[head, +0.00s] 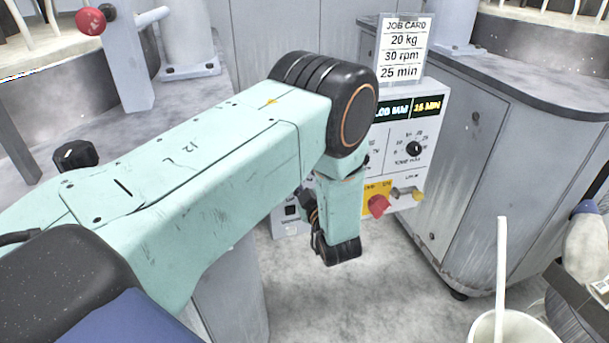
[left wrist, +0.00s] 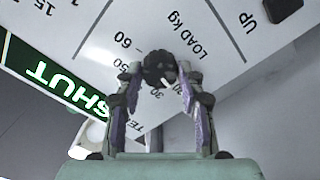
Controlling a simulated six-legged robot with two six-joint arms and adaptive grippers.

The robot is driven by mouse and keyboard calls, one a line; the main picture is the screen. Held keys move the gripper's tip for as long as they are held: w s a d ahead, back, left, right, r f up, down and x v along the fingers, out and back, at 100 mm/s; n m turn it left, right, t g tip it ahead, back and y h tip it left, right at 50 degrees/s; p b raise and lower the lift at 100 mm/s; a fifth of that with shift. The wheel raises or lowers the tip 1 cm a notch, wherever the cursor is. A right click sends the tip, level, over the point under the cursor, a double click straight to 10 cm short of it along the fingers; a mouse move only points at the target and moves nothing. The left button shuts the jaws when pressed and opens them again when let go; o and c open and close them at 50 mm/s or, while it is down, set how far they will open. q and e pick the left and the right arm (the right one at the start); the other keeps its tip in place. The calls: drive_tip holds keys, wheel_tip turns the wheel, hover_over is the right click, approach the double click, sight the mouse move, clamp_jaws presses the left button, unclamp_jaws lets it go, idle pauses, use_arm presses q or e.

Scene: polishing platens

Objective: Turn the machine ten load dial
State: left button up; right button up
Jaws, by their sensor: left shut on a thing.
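In the left wrist view, the black load dial (left wrist: 158,68) sits on a pale panel beside the upside-down words "LOAD kg". My left gripper (left wrist: 160,82) has its two fingers on either side of the dial and is shut on it. A small pale mark shows on the dial's lower right; I cannot tell which number it points to. In the head view, my left arm hides this dial and the fingertips. The machine's control panel (head: 400,160) shows to the right of my wrist. The job card (head: 402,45) above it reads 20 kg, 30 rpm, 25 min. My right gripper is out of view.
Another black dial (head: 414,149), a red knob (head: 378,206) and lit displays (head: 428,107) are on the panel. A green "SHUT" sign (left wrist: 55,80) and a black button by "UP" (left wrist: 281,8) flank the load dial. A white bucket (head: 510,328) stands at lower right.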

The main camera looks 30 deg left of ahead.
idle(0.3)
use_arm(q)
drive_tip(key=o, duration=1.2)
drive_tip(key=shift+v, duration=3.75)
